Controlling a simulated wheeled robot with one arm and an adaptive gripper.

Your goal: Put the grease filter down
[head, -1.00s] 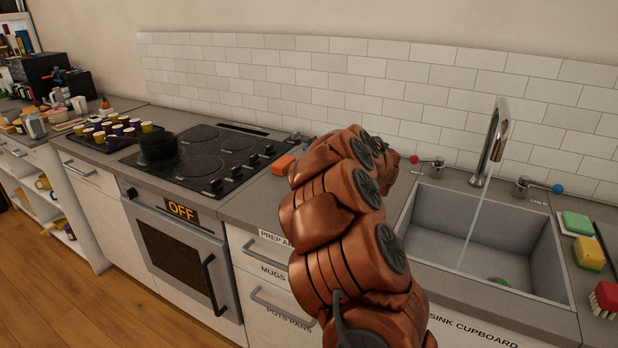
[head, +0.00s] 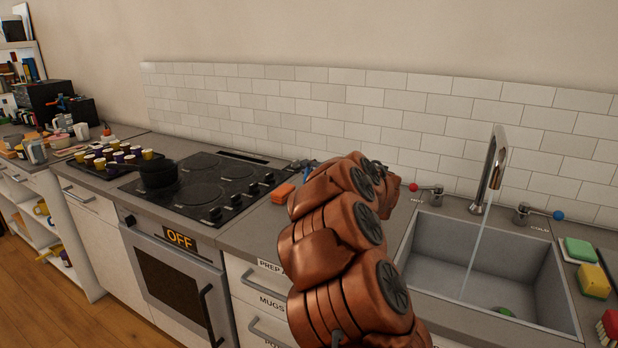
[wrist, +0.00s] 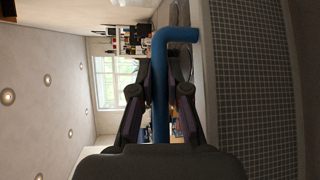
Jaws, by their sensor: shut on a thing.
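My gripper (wrist: 160,75) is shut on a blue bar-shaped handle (wrist: 180,35) in the wrist view. The handle passes between the two dark fingers and bends at its top towards a grey mesh panel (wrist: 255,90), which looks like the grease filter. The panel fills the right side of that view, with a plain pale frame edge along its left. I cannot tell whether the filter touches the counter.
The counter (head: 250,228) holds an orange block (head: 283,193) beside the hob (head: 205,185). A dark pot (head: 158,177) and a tray of several cups stand to the left. The sink (head: 490,260) with running water is to the right, sponges beyond it.

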